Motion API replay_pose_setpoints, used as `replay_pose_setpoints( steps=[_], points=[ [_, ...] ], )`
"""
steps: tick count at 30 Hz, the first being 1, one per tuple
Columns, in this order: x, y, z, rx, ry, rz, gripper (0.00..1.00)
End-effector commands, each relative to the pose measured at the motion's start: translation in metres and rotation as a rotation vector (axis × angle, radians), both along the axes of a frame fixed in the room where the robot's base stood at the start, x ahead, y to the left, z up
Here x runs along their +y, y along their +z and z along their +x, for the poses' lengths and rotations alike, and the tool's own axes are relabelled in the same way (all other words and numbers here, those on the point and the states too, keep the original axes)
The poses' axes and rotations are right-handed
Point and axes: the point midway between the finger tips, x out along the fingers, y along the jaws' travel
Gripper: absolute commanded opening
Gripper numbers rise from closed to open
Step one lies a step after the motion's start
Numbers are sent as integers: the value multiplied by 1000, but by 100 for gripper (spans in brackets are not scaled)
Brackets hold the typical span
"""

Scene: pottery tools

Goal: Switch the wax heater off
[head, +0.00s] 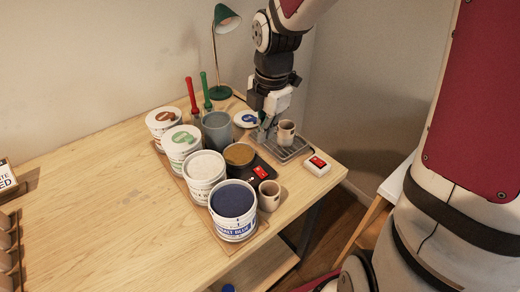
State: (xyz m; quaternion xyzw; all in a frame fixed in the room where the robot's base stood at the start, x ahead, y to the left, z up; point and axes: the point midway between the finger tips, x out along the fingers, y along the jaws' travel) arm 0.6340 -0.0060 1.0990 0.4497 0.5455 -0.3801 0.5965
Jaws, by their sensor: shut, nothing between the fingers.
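The wax heater (258,160) looks like a dark box on the table, with a round pan of brown wax (239,153) on its left part. A red patch (261,172) shows on its front; I cannot read whether it is on or off. My gripper (264,134) points down behind the heater, beside a beige cup (286,131). It is shut and holds nothing. Its fingertips are small and partly hard to make out, and I cannot tell whether they touch anything.
The beige cup stands on a wire rack (294,152). A white box with a red patch (317,166) lies to the right, near the edge. A small cup (269,195) and a blue glaze bucket (233,208) stand in front.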

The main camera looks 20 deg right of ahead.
Motion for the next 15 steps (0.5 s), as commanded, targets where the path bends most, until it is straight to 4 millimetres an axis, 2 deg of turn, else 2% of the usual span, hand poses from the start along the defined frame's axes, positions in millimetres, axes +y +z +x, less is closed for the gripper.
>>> replay_pose_setpoints(
  steps=[15],
  points=[
    [4,-96,11,6,2,1,0]
  ],
)
